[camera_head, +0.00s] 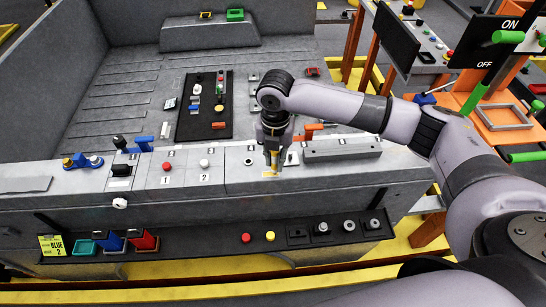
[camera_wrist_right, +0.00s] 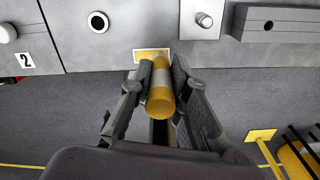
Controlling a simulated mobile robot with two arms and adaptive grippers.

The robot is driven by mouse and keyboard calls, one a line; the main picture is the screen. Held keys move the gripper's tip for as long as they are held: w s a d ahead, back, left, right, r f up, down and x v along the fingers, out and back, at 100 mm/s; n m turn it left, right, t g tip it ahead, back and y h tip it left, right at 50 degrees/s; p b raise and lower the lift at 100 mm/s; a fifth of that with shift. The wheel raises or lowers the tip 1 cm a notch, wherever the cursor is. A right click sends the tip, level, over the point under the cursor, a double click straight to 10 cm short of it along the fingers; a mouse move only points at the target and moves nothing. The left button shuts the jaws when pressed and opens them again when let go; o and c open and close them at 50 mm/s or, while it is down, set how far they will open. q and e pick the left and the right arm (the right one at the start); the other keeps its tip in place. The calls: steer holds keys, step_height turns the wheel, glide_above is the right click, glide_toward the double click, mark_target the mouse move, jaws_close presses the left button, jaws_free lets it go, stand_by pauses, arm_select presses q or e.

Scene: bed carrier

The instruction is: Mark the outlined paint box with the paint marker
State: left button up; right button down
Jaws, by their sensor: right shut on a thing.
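The paint marker (camera_wrist_right: 160,88), yellow with a pale band, is held in my right gripper (camera_head: 273,154). The gripper's two fingers are shut on its sides. In the head view the marker (camera_head: 274,160) points down over the grey ledge. In the head view the box (camera_head: 265,175) lies right at the marker's lower end. The marker's tip is hidden, so I cannot tell whether it touches the box. My left gripper is out of view.
Red and white buttons marked 1 (camera_head: 166,167) and 2 (camera_head: 204,164) sit left on the ledge. A grey slotted block (camera_head: 342,149) lies to the right. Below, a dark shelf (camera_head: 205,240) carries coloured bins and several knobs. A black panel (camera_head: 184,118) with parts lies behind.

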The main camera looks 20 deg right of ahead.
steer(key=shift+s+d, duration=0.25)
steer(key=shift+d, duration=0.35)
steer(key=shift+r, duration=0.1)
steer(key=shift+w+r, duration=0.1)
steer(key=shift+r, duration=3.3)
